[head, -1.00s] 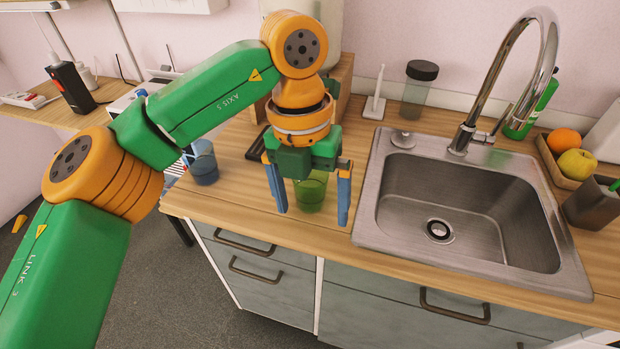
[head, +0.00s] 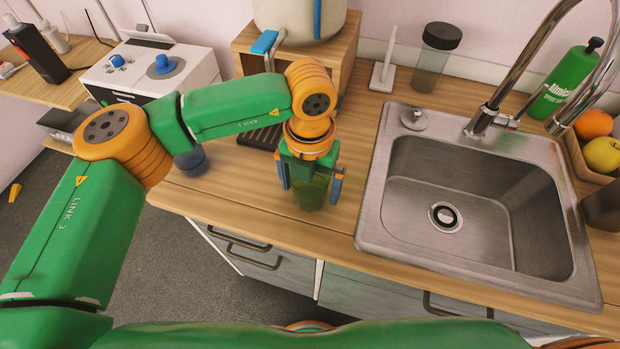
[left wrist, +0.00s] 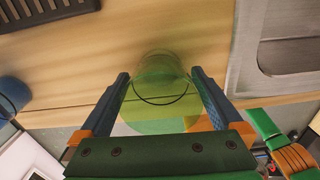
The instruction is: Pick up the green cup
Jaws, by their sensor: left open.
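The translucent green cup (head: 311,192) stands on the wooden counter left of the sink, near the front edge. It also shows in the left wrist view (left wrist: 160,92). My left gripper (head: 309,197) is open and points down at the cup, with one blue finger on each side of it. In the left wrist view the cup lies between the two fingers; whether either finger touches it I cannot tell. The gripper body hides the cup's upper part in the head view. My right gripper is not in view.
A blue cup (head: 191,162) stands left of the green one, partly hidden by my arm. The metal sink (head: 372,225) is close on the right. A dark rack (head: 262,136) and a wooden stand (head: 245,62) are behind. A lidded jar (head: 437,58) stands at the back wall.

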